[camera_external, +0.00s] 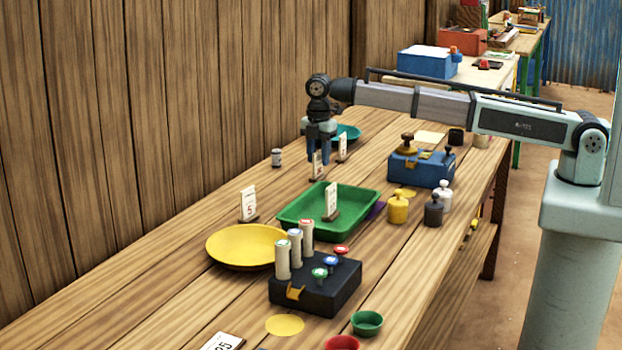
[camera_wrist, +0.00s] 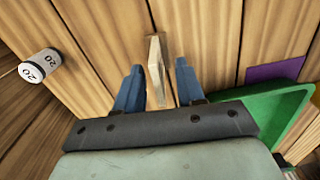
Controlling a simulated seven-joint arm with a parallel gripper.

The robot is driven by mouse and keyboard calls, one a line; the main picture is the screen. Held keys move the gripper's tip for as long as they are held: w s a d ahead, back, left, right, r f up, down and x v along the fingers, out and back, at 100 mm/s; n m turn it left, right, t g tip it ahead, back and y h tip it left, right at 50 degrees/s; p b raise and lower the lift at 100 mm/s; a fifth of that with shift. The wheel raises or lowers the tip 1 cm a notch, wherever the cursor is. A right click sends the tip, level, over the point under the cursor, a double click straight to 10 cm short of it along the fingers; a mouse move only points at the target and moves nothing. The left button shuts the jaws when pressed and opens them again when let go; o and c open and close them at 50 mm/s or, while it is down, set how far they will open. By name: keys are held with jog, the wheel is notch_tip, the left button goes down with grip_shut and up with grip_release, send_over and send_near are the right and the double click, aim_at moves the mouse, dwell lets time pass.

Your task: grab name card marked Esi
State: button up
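Several small white cards stand in wooden bases on the table. I cannot read the name Esi on any of them. One card (camera_external: 317,166) stands just under my gripper (camera_external: 318,153). In the wrist view my gripper (camera_wrist: 157,72) is open, with its two blue fingers apart on either side of a thin wooden card stand (camera_wrist: 154,52) seen from above. I see a gap on both sides of it, and its face is hidden from this angle. Other cards stand behind it (camera_external: 342,147), at the green tray (camera_external: 367,200) and by the yellow dish (camera_external: 215,246).
A white cylinder marked 20 (camera_wrist: 38,66) stands left of my gripper. A blue weight box (camera_external: 421,172), yellow weight (camera_external: 397,209), dark weight (camera_external: 433,211) and black block with cylinders (camera_external: 315,291) stand to the right and front. A teal dish (camera_external: 349,132) is close behind.

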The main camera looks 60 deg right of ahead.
aim_at(318, 176)
notch_tip(318, 176, down, 3)
jog(key=shift+w+f, duration=0.1)
jog(key=shift+f, duration=0.05)
grip_shut()
dwell(0.4)
